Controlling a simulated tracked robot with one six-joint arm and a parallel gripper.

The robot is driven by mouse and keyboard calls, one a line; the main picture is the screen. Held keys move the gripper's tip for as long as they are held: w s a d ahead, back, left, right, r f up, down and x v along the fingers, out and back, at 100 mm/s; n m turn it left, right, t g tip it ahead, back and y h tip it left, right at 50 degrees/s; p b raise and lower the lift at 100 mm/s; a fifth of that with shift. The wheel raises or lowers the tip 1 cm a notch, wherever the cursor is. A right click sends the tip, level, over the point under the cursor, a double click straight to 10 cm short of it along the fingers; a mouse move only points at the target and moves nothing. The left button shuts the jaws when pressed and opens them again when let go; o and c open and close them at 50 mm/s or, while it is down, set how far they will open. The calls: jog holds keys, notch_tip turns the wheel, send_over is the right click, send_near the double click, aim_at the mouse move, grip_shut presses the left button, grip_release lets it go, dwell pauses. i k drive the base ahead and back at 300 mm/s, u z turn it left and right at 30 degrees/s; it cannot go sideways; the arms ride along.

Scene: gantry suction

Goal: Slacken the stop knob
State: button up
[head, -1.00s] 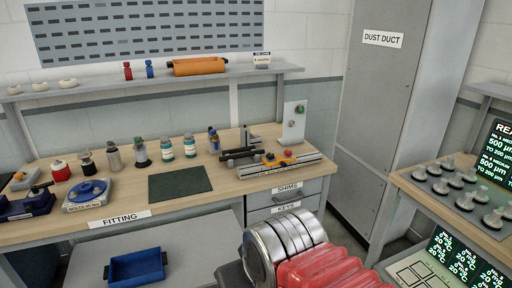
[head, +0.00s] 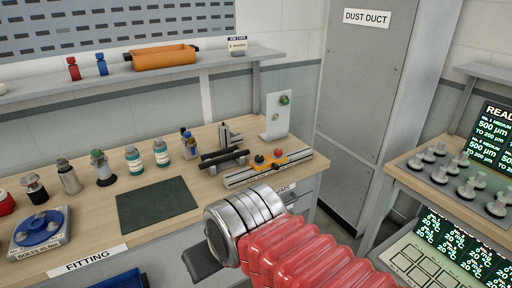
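A slotted rail fixture (head: 240,178) lies on the wooden bench and carries an orange-yellow block (head: 268,162). A red knob (head: 277,153) and a black knob (head: 259,159) stand on this block. I cannot tell which one is the stop knob. My arm, with red bellows and a metal collar, reaches in from the lower right. A dark part of my gripper (head: 205,264) shows beside the collar, in front of the bench and apart from the fixture. Its fingertips are not clear, and nothing is seen held in it.
A black bar piece (head: 224,160) lies behind the rail. An upright grey plate (head: 275,116) with a green knob stands at the back. A dark green mat (head: 157,202) and several bottles are to the left. A tall cabinet (head: 362,100) is to the right.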

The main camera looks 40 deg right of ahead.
aim_at(258, 158)
jog(key=z, duration=0.4)
jog(key=i, duration=0.95)
jog(key=z, duration=0.5)
